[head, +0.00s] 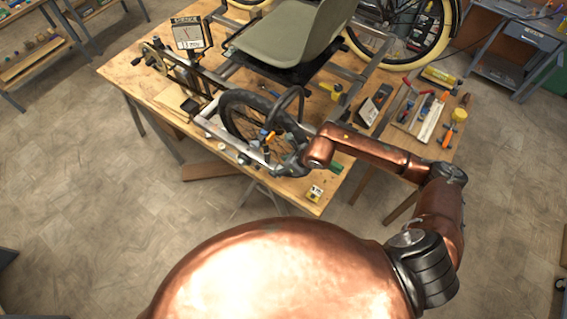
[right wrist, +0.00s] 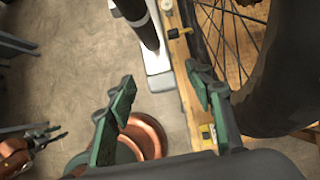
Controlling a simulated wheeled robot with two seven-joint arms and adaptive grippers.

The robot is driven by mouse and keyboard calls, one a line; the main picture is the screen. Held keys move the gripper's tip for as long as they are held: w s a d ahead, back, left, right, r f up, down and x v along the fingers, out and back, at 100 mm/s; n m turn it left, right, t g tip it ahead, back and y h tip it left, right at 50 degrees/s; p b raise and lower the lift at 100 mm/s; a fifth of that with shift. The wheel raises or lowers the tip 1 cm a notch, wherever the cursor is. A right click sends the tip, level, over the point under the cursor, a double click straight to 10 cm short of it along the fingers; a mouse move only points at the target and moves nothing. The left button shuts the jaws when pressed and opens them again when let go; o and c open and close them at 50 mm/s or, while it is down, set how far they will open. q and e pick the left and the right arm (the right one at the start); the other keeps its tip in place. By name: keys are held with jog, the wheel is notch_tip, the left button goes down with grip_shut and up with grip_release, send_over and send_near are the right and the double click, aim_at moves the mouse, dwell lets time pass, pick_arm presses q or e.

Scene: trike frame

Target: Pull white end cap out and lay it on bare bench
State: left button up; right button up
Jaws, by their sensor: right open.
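A small pale round piece (head: 222,146), which looks like the white end cap, shows at the near side of the trike frame (head: 212,126) on the bench. I cannot tell how deep it sits. My right gripper (head: 283,163) is beside the front wheel, near the bench's near edge, and shows small in the head view. In the right wrist view its green fingers (right wrist: 163,96) are wide apart with nothing between them. A pale frame tube end (right wrist: 158,83) lies beyond them; I cannot tell whether it carries the cap.
The black-tyred wheel (head: 247,119) stands close to my right gripper. A tool tray (head: 420,112) is at the right. Bare wood (head: 128,76) shows at the bench's left end.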

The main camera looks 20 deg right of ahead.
aim_at(276, 167)
jog(key=shift+p+x, duration=0.45)
jog(key=shift+x, duration=1.75)
jog(key=c, duration=1.1)
jog(key=o, duration=1.1)
jog(key=shift+s+r, duration=0.1)
